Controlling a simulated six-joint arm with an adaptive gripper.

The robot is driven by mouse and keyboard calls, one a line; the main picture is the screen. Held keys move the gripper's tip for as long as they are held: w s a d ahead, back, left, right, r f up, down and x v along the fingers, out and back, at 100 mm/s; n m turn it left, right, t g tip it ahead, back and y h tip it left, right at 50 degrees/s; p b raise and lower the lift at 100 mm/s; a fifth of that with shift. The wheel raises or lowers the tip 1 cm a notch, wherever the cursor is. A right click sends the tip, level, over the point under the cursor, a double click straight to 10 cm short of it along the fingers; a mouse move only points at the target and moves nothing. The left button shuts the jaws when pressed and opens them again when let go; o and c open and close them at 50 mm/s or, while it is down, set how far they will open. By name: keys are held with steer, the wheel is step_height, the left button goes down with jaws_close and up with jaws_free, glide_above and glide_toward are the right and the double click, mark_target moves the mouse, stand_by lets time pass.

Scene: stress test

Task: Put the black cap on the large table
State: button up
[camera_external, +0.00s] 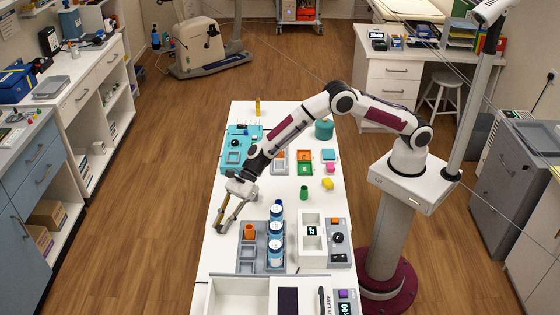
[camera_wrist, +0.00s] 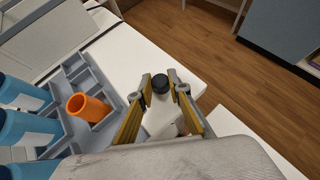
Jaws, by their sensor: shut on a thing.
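The black cap (camera_wrist: 160,83) is between the fingertips of my gripper (camera_wrist: 160,86) in the wrist view. My gripper is shut on it. In the external view my gripper (camera_external: 229,222) is at the left edge of the large white table (camera_external: 225,253), beside the grey rack. The cap cannot be made out there, and its height over the tabletop is hard to judge. The white table edge (camera_wrist: 190,75) also shows behind the cap in the wrist view.
A grey rack (camera_external: 247,254) holds an orange cylinder (camera_external: 249,231) and several blue-capped bottles (camera_external: 276,232). A white device (camera_external: 313,240) stands right of it. A teal tray (camera_external: 235,150) is farther back. Bare tabletop lies between the teal tray and the rack.

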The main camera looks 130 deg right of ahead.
step_height(320, 180, up, 10)
stand_by(0.6)
stand_by(0.8)
steer(key=s+d+f+m+h, duration=0.1)
steer(key=s+d+f+m, duration=0.15)
steer(key=s+d, duration=0.55)
steer(key=s+a+f+n+y, duration=0.1)
steer(key=s+a+f+n, duration=0.1)
steer(key=s+f, duration=0.3)
steer(key=s+a, duration=0.1)
steer(key=s, duration=0.3)
steer(key=shift+s+a+f, duration=0.15)
steer(key=shift+s+a, duration=0.2)
steer(key=shift+n, duration=0.35)
